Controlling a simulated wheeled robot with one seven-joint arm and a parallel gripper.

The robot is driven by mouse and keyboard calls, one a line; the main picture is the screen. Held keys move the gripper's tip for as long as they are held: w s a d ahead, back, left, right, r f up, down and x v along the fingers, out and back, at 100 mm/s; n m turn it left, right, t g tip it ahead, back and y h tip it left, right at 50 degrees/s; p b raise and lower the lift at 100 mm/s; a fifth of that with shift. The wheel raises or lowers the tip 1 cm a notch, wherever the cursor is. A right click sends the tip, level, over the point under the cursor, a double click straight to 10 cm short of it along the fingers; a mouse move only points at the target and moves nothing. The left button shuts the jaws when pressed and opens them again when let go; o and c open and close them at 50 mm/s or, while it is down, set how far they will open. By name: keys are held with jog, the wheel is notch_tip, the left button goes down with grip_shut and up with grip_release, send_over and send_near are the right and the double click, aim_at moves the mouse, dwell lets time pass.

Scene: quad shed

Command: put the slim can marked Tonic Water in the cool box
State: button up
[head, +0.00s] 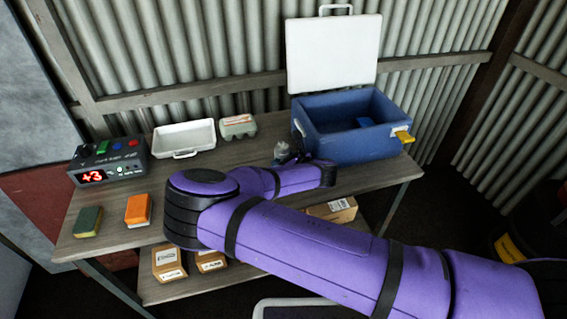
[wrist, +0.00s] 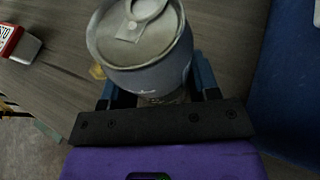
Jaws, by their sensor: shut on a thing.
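A can with a grey lid and pull tab (wrist: 140,50) stands between the two fingers of my gripper (wrist: 158,90), which is shut on it. Its side is dark blue-grey, and I cannot read its marking. In the head view my arm hides most of the gripper, and a small greyish shape (head: 282,152) beside the arm may be the can. The blue cool box (head: 352,150) stands open at the right of the bench, its white lid (head: 332,55) raised behind. It lies just right of my gripper, and its blue wall also shows in the wrist view (wrist: 293,90).
On the bench (head: 185,168) are a white tray (head: 184,139), an egg carton (head: 238,126), a control box with a red display (head: 108,162), and green (head: 88,221) and orange (head: 138,209) sponges.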

jog(key=shift+f, duration=0.3)
jog(key=shift+f, duration=0.15)
jog(key=o, duration=1.1)
jog(key=shift+c, duration=0.2)
